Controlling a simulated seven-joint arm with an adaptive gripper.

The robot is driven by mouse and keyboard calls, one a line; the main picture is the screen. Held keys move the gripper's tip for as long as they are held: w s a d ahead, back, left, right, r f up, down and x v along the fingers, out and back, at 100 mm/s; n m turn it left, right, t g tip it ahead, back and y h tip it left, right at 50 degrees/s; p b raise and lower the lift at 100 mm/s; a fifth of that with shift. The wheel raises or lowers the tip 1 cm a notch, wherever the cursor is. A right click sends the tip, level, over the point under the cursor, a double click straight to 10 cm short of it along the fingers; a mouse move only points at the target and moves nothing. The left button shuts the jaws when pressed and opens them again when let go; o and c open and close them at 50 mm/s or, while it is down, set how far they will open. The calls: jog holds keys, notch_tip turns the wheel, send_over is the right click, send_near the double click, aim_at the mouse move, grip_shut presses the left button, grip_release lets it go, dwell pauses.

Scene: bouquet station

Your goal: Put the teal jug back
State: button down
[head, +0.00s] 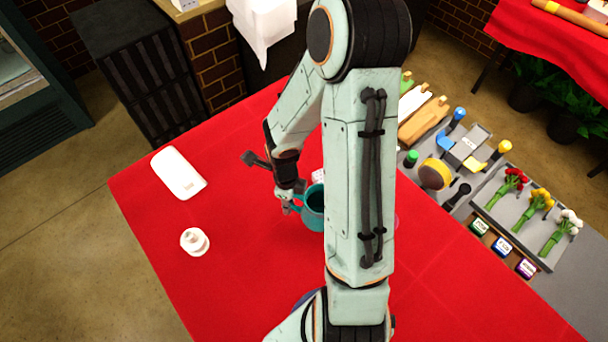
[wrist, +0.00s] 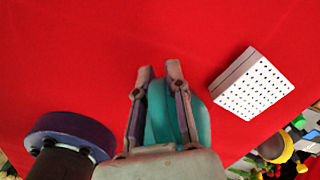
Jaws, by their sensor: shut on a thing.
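The teal jug (head: 313,212) is near the middle of the red-covered table in the head view, partly hidden behind my arm. My gripper (head: 291,207) is at its left side, shut on it. In the wrist view the teal jug (wrist: 203,118) shows behind and between the fingers of my gripper (wrist: 160,72), which are close together. Most of the jug is hidden there by the fingers and palm. I cannot tell whether it touches the table.
A white dotted block (wrist: 252,88) lies right of the jug in the wrist view. A white tray (head: 178,173) and a small white pot (head: 194,242) are on the left of the red table (head: 240,280). Tools and flower bunches (head: 540,205) lie on the right.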

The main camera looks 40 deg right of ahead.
jog(key=shift+s+a+n, duration=0.15)
jog(key=shift+s+n, duration=0.05)
jog(key=shift+n, duration=0.2)
jog(key=shift+s+a+r+n, duration=0.15)
jog(key=shift+s+a+n, duration=0.2)
jog(key=shift+n, duration=0.25)
jog(key=shift+s+a+r+n, duration=0.1)
jog(key=shift+s+a+n, duration=0.15)
jog(key=shift+s+n, duration=0.3)
jog(key=w+a+r+n, duration=0.2)
jog(key=a+r+n, duration=0.2)
jog(key=r+n, duration=0.55)
jog(key=shift+m, duration=0.9)
jog(key=w+f, duration=0.2)
jog(key=w, duration=0.2)
jog(key=w+d+f, duration=0.1)
jog(key=w+f, duration=0.2)
jog(key=w, duration=0.1)
jog(key=w+f, duration=0.2)
jog(key=w, duration=0.3)
jog(key=shift+d+f, duration=0.2)
jog(key=shift+d, duration=0.1)
jog(key=shift+w+f, duration=0.5)
jog(key=shift+f, duration=1.6)
